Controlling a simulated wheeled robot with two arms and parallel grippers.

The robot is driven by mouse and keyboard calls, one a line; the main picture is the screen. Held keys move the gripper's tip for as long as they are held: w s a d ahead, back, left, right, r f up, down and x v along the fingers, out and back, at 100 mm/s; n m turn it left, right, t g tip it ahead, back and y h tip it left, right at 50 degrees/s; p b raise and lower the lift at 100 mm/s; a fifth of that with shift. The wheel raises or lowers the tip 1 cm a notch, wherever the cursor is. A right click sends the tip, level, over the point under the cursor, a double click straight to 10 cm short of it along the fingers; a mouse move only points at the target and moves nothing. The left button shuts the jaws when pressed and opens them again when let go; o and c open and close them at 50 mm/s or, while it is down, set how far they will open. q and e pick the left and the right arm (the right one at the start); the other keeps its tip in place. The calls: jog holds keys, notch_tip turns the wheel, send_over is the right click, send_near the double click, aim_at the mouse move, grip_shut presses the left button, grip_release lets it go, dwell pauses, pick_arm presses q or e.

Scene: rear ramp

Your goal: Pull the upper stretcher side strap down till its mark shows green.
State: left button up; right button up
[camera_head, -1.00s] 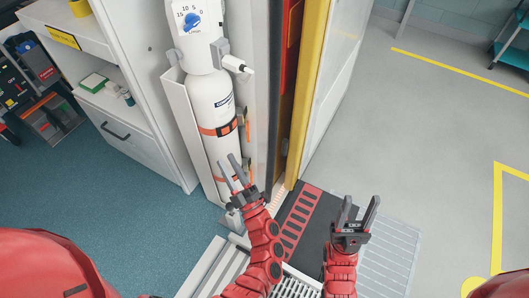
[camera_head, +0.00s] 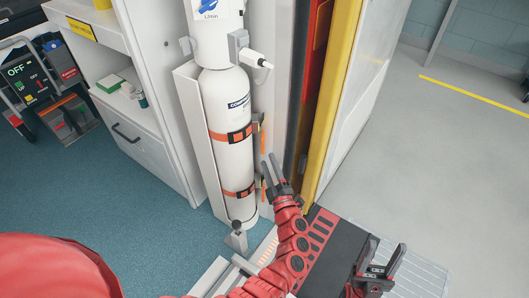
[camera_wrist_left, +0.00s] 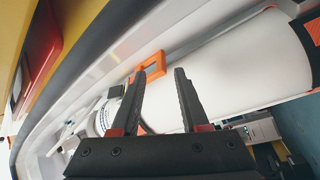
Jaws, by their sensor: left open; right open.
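A white gas cylinder (camera_head: 235,160) stands upright in a white holder, ringed by an upper orange strap (camera_head: 228,134) and a lower orange strap (camera_head: 237,192). An orange tail (camera_head: 263,141) hangs at the upper strap's right side. My left gripper (camera_head: 268,160) is open and empty, just right of the cylinder, between the strap heights. In the left wrist view, an orange piece with a dark centre (camera_wrist_left: 150,67) appears between or beyond its fingertips; contact cannot be told. I cannot make out a green mark. My right gripper (camera_head: 387,246) is open and empty at lower right.
A yellow door edge (camera_head: 335,110) and grey post stand close right of my left gripper. A white cabinet (camera_head: 150,145) stands left. Dark ramp flooring (camera_head: 342,238) lies below, with open grey floor at right.

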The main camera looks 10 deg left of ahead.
aim_at(263, 142)
pick_arm(q)
jog(key=b+x, duration=0.1)
jog(key=x, duration=0.4)
jog(key=shift+w+a, duration=0.15)
jog(key=c, duration=0.7)
grip_shut()
jog(key=shift+f, duration=0.1)
dwell(0.5)
